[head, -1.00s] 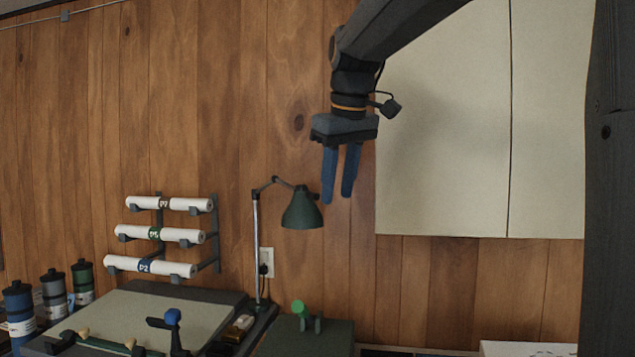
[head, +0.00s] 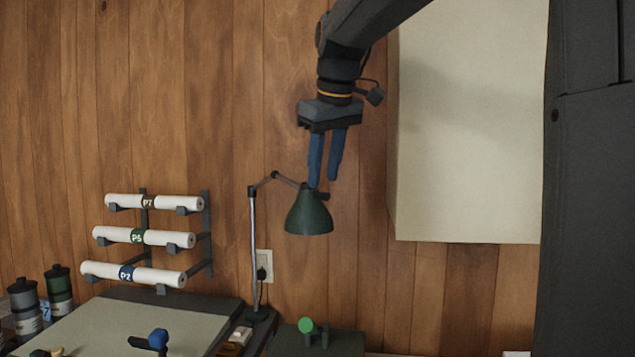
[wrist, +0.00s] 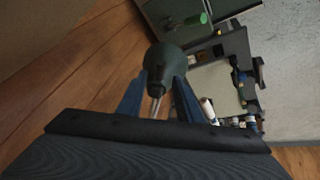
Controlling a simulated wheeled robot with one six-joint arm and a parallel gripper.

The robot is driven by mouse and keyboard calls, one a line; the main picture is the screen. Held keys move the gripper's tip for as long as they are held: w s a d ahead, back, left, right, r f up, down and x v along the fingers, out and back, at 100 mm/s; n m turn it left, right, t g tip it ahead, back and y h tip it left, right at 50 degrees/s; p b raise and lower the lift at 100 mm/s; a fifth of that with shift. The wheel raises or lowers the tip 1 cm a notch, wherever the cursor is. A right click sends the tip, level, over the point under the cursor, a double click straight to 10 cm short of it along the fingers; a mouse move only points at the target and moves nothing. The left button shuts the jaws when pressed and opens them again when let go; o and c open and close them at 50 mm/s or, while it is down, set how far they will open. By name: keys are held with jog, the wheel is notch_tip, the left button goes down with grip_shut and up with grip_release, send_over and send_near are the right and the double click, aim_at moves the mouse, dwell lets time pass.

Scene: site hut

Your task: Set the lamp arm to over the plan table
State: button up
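The green lamp shade (head: 308,215) hangs from a jointed lamp arm (head: 272,178) on a silver post (head: 253,250). The arm reaches right from the post, so the shade is right of the plan table (head: 100,328), above a dark green surface. A short dark stub sticks out at the shade's top right. My gripper (head: 323,184) points down with its blue fingers apart, tips at the shade's top. In the wrist view the shade (wrist: 166,60) shows between and beyond the fingertips (wrist: 160,76); I cannot tell whether they touch it.
White plan rolls (head: 133,273) sit on a wall rack at left, with canisters (head: 58,288) below. A blue-knobbed clamp (head: 158,340) stands at the plan table. A green-knobbed object (head: 307,326) sits below the shade. A pale wall cabinet (head: 465,130) is right of my arm.

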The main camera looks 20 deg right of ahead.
aim_at(322, 193)
jog(key=shift+x, duration=1.7)
grip_shut()
